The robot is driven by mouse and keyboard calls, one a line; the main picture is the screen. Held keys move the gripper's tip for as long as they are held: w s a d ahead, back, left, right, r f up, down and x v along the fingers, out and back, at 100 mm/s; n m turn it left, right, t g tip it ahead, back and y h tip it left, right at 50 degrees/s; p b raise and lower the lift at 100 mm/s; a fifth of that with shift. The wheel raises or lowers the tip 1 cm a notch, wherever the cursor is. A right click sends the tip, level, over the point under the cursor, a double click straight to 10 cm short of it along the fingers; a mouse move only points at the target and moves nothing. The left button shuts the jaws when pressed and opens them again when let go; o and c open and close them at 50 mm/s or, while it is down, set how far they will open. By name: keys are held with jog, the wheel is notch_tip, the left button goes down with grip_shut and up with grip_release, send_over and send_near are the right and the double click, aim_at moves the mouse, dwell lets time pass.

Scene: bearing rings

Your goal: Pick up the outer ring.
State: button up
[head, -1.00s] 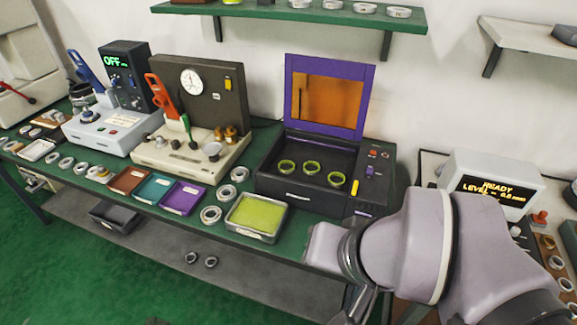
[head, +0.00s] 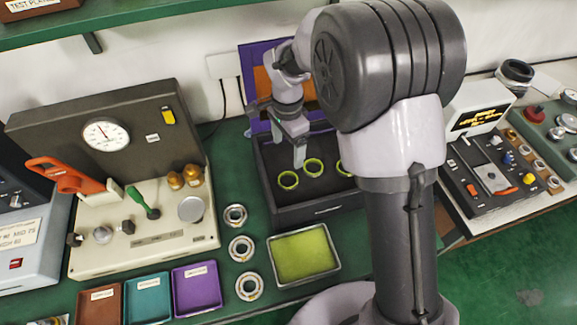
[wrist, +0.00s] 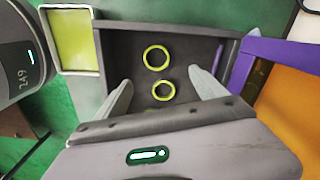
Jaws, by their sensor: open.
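I cannot tell which is the outer ring. My gripper (head: 298,155) points down above the box, open and empty. The wrist view shows the left ring (wrist: 157,58), the larger, and the middle ring (wrist: 164,91), which appears between the spread fingers (wrist: 161,80). The right ring is out of sight there.
The box's purple-framed lid (head: 254,62) stands open behind. A tray with a yellow-green pad (head: 305,254) sits in front. Several metal bearings (head: 241,248) lie to the left, beside a dial gauge station (head: 150,235). A control panel (head: 490,175) stands right of my arm.

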jog(key=b, duration=0.2)
send_over(288, 179)
jog(key=f, duration=0.7)
jog(key=shift+w+f, duration=0.25)
jog(key=shift+w, duration=0.15)
jog(key=f, duration=0.1)
jog(key=f+b, duration=0.1)
jog(key=f, duration=0.1)
jog(key=f+b, duration=0.1)
jog(key=f, duration=0.1)
jog(key=shift+s+f, duration=0.1)
jog(key=shift+s, duration=0.3)
jog(key=c, duration=1.5)
